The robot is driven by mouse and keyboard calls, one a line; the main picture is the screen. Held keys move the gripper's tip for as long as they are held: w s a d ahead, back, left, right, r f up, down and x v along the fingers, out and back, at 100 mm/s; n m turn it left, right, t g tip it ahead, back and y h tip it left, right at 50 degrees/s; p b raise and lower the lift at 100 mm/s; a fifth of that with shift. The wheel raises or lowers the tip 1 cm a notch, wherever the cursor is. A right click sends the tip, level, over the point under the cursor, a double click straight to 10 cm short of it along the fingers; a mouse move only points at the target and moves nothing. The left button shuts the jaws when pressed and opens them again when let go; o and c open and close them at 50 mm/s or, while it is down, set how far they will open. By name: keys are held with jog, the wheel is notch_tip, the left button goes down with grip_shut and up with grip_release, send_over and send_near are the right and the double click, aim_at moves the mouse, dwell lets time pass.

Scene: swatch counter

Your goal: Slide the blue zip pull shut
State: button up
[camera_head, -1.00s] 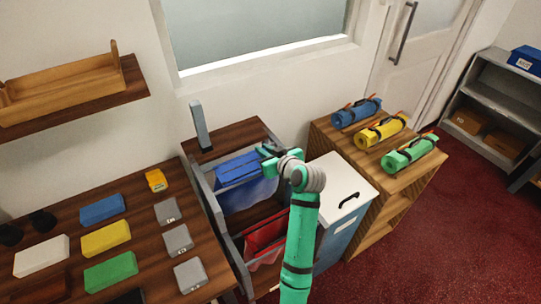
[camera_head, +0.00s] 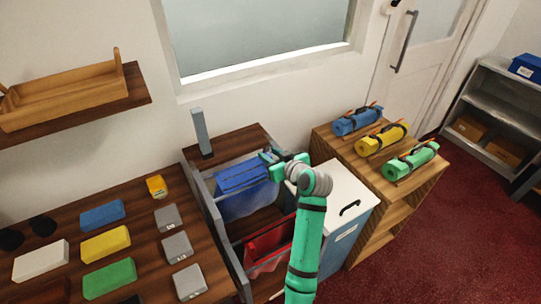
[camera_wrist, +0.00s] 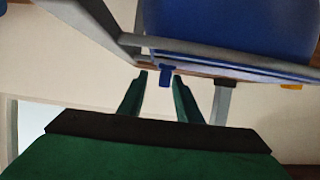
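A small blue zip pull (camera_wrist: 165,76) shows in the wrist view, sticking out from a grey strip at the edge of a large blue bag (camera_wrist: 235,25). My gripper (camera_wrist: 161,77) has its two green fingers apart, and the pull appears at the gap between their tips. I cannot tell whether the pull is between the fingers or just beyond them. In the head view the blue bag (camera_head: 241,176) hangs in a grey-sided wooden rack (camera_head: 237,140). My gripper (camera_head: 268,160) is at the bag's right end there. The pull cannot be made out in that view.
A yellow tab (camera_wrist: 291,86) shows farther right along the strip. A red bag (camera_head: 268,243) hangs in the rack nearer me. A white-lidded bin (camera_head: 335,190) stands right of the rack. A table with coloured blocks (camera_head: 106,244) is on the left.

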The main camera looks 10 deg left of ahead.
jog(key=shift+s, duration=0.1)
jog(key=v, duration=1)
jog(key=shift+s+d+r, duration=0.2)
jog(key=shift+r, duration=0.05)
